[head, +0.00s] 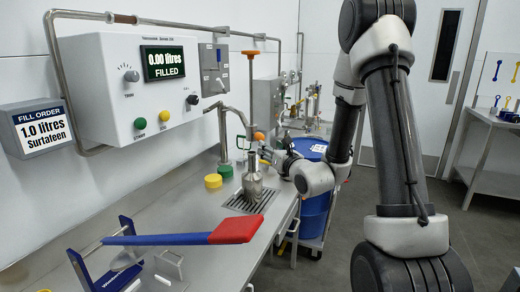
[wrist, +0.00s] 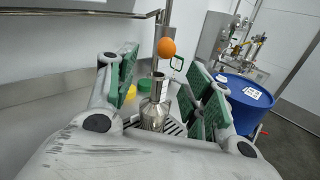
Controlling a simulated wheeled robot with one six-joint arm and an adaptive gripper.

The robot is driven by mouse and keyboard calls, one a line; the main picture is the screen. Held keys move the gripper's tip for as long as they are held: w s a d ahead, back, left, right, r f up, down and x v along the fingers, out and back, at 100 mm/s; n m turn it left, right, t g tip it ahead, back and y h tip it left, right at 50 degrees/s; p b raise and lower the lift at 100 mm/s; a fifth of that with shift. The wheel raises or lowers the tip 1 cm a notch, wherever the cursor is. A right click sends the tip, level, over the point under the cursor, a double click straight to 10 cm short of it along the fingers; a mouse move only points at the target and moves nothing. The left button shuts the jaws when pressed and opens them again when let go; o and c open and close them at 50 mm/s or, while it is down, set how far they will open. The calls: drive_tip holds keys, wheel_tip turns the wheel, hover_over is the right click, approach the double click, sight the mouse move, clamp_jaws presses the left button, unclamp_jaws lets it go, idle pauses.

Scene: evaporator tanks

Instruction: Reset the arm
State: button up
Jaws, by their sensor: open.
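My arm reaches forward from the right side of the head view. My gripper (head: 270,155) is beside a steel bottle (head: 252,182), at its right and slightly above. In the wrist view my gripper (wrist: 160,92) is open, with its green-padded fingers apart. The steel bottle (wrist: 154,112) shows upright between and beyond the fingers, with its open neck up. It stands on a drain grate (head: 242,203) under the filling spout. I cannot tell whether either finger touches the bottle.
A blue drum (head: 316,212) stands right of the bench. A yellow cap (head: 213,181) and a green cap (head: 225,170) lie left of the bottle. A red-and-blue lever tool (head: 185,238) spans the front bench. A filler panel (head: 140,85) reads 0.00 litres. An orange knob (wrist: 166,47) hangs above.

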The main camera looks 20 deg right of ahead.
drive_tip(key=s+a+f+n+g+y, duration=0.4)
drive_tip(key=s+a+n+g+y, duration=0.3)
drive_tip(key=s+a+n+y, duration=0.35)
drive_tip(key=s+a+n+g, duration=0.2)
drive_tip(key=s+n+g, duration=0.75)
drive_tip(key=s, duration=0.65)
drive_tip(key=s+d+r+n+g+h, duration=0.1)
drive_tip(key=s+d+n+g+h, duration=0.1)
drive_tip(key=s+d+n+h, duration=0.85)
drive_tip(key=w+d+r+n+t+h, duration=0.1)
drive_tip(key=d+r+n+t+h, duration=0.1)
drive_tip(key=d+r+n+t, duration=0.3)
drive_tip(key=d+r+n, duration=0.1)
drive_tip(key=d+r, duration=0.3)
drive_tip(key=r, duration=0.1)
drive_tip(key=shift+r, duration=0.4)
